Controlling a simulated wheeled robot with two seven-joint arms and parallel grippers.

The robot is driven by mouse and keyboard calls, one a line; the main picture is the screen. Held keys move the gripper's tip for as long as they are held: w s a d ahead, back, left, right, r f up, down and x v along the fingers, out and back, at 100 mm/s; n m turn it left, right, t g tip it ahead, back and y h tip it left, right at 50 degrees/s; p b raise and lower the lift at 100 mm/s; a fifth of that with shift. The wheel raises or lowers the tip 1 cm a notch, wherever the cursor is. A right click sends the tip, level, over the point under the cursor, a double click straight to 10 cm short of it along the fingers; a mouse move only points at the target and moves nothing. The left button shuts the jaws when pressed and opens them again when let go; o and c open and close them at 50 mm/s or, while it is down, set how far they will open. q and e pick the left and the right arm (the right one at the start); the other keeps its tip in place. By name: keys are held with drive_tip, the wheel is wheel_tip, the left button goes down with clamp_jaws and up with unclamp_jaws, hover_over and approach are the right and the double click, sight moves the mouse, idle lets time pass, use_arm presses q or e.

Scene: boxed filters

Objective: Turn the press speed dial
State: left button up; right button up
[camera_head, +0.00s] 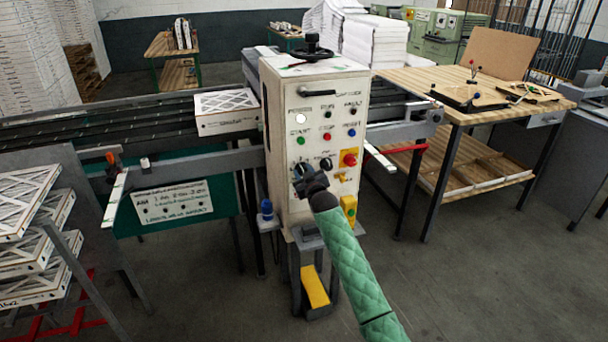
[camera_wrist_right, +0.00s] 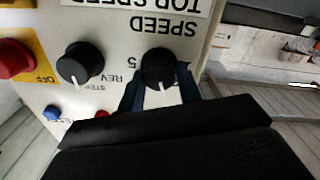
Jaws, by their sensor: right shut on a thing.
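The press speed dial (camera_wrist_right: 158,68) is a round black knob under the word SPEED, upside down in the right wrist view. In the head view the dial (camera_head: 301,167) is on the front of the white control cabinet (camera_head: 290,225), left of a second black knob (camera_head: 326,163). My right gripper (camera_head: 305,181) is at the dial, its arm reaching up from below. In the wrist view the dark fingers of the right gripper (camera_wrist_right: 160,92) are shut on the dial, one on each side. The dial's lower part and pointer are hard to make out. My left gripper is not in view.
A red button (camera_head: 349,158) is right of the knobs, with coloured push buttons above. A yellow box (camera_head: 349,207) is lower right on the cabinet. A boxed filter (camera_head: 227,122) lies on the conveyor at left. A wooden bench (camera_head: 455,105) stands at right; open floor lies in front.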

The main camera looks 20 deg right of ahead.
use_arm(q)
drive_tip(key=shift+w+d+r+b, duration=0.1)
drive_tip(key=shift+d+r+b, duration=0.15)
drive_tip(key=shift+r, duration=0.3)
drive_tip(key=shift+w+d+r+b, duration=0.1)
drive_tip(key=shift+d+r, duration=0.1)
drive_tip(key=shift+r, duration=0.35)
use_arm(e)
drive_tip(key=shift+n, duration=2.5)
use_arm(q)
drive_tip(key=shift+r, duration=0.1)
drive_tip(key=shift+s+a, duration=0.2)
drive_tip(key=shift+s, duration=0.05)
use_arm(e)
drive_tip(key=o, duration=0.9)
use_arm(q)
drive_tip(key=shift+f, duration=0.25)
use_arm(e)
drive_tip(key=shift+o, duration=0.2)
